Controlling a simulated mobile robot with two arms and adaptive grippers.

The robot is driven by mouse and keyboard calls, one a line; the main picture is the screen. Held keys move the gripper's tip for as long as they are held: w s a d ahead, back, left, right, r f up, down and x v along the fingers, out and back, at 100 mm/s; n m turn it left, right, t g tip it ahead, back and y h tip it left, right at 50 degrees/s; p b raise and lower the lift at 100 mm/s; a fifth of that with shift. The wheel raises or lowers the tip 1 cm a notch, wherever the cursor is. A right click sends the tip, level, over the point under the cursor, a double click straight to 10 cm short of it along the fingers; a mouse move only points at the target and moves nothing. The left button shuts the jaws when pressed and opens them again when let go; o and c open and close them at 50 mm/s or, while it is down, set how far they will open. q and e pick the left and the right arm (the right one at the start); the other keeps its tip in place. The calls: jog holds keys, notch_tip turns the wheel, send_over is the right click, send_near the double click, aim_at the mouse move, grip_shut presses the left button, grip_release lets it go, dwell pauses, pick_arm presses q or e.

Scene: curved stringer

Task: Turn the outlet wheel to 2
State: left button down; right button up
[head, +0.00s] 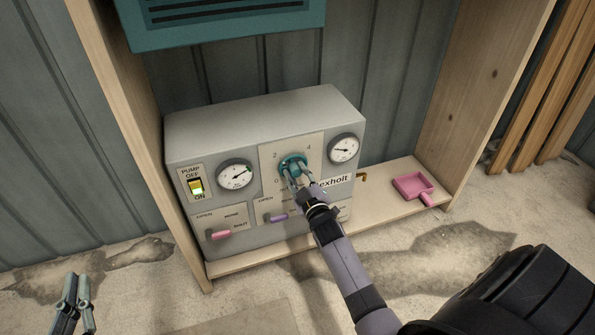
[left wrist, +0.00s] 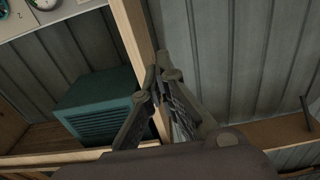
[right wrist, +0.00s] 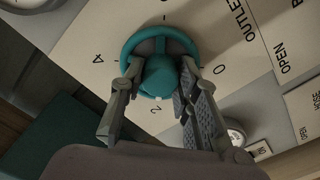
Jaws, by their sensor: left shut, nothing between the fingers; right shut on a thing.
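The teal outlet wheel (head: 292,162) is on the front plate of a grey control box (head: 270,115). The marks 0, 2 and 4 surround it. In the right wrist view the wheel (right wrist: 158,45) has a rounded teal hub, and the 2 is on the side toward my gripper. My right gripper (head: 296,180) is shut on the wheel, with its fingers on either side of the hub.
The box has two gauges (head: 236,175), a lit pump switch (head: 196,187) at ON, a pink lever (head: 219,235) and a purple lever (head: 276,217). A pink scoop-like tray (head: 412,186) lies on the wooden shelf (head: 385,205). Wooden uprights (head: 490,85) flank the box. A teal louvred unit (head: 230,20) hangs above.

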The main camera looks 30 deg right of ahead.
pick_arm(q)
jog(key=shift+s+a+f+g, duration=0.15)
jog(key=shift+f+g, duration=0.35)
jog(key=shift+f, duration=0.45)
pick_arm(e)
jog(key=shift+m, duration=0.3)
jog(key=o, duration=1.2)
jog(key=shift+c, duration=0.2)
jog(key=v, duration=1.2)
